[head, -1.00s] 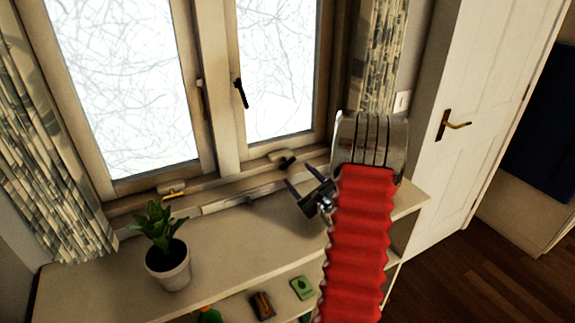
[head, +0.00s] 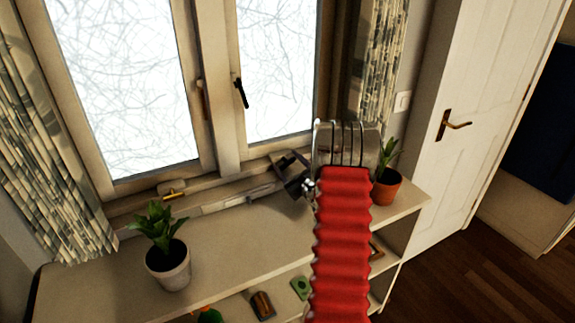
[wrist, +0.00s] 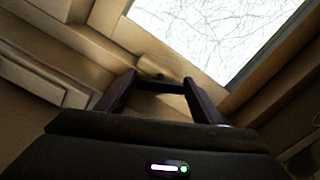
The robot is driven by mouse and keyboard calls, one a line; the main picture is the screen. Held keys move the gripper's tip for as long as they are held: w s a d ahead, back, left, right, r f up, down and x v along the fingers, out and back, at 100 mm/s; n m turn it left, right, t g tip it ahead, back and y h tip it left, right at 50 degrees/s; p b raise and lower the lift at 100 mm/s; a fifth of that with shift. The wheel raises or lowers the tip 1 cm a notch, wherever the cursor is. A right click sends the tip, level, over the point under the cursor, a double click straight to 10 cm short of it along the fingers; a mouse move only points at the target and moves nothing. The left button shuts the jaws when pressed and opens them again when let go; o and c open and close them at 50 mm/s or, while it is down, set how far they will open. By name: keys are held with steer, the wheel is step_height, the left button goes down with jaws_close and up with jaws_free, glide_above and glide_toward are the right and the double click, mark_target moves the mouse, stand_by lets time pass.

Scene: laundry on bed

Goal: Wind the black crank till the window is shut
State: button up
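The black crank (wrist: 170,84) shows in the wrist view as a short dark bar at the window's lower frame, lying between my two fingers. In the head view my gripper (head: 289,170) covers most of it. My gripper also shows in the wrist view (wrist: 157,93), with its dark fingers apart, one on each side of the crank; I cannot tell whether they touch it. The right window sash (head: 280,65) stands above, with a black lever handle (head: 241,93) on its left stile. I cannot tell whether a gap is left at its edge.
A second operator with a yellowish lever (head: 172,190) sits under the left sash (head: 125,85). A potted plant (head: 168,258) stands on the shelf top (head: 225,250); another in a terracotta pot (head: 386,187) stands right of my arm. Patterned curtains hang either side.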

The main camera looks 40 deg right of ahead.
steer(key=c, duration=0.7)
steer(key=shift+c, duration=0.2)
steer(key=shift+f+m, duration=0.1)
steer(key=shift+m, duration=2.5)
steer(key=o, duration=0.8)
steer(key=shift+c, duration=0.2)
